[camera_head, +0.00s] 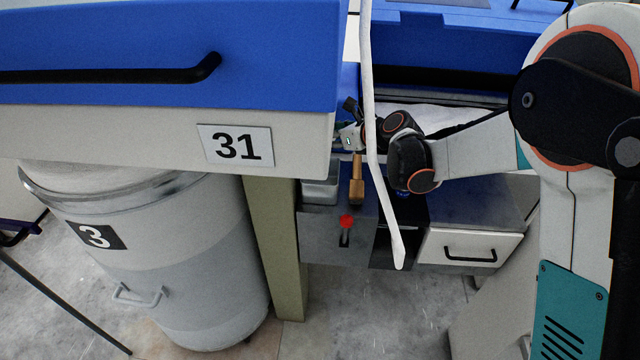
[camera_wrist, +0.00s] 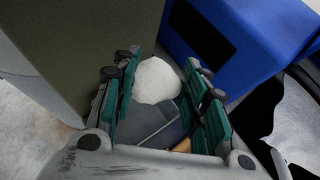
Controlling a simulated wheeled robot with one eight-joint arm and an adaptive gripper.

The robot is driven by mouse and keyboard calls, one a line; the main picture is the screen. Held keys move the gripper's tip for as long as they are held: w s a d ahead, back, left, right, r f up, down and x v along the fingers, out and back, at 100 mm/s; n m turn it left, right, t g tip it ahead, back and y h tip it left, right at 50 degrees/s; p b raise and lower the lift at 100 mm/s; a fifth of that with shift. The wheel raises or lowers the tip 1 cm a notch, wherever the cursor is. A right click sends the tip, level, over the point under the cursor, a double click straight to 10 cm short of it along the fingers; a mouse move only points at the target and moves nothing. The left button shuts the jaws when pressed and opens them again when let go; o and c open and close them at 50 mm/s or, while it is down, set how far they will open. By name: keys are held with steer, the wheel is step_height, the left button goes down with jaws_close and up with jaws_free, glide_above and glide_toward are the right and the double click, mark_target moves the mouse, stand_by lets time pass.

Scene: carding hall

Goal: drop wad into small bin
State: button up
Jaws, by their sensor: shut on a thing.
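In the wrist view, a rounded white wad (camera_wrist: 157,80) sits between the green-padded fingers of my gripper (camera_wrist: 163,84), which is shut on it. A small grey bin (camera_wrist: 150,127) lies below and behind the wad in that view. In the head view, my gripper (camera_head: 350,136) is at the far side of the work area, beside the blue machine. The small metal-grey bin (camera_head: 320,192) stands on the shelf below and left of it, partly hidden by the machine's edge. The wad cannot be made out in the head view.
A wooden-handled tool (camera_head: 357,182) lies right of the bin. A white strand (camera_head: 380,150) hangs in front of my wrist. The large machine cover numbered 31 (camera_head: 236,145) and a green post (camera_head: 275,240) are close on the left. A large can (camera_head: 160,250) stands below.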

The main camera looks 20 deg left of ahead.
steer(key=shift+f+b, duration=1.15)
steer(key=shift+f, duration=1.15)
steer(key=o, duration=0.8)
steer(key=v, duration=1.2)
steer(key=shift+d, duration=0.1)
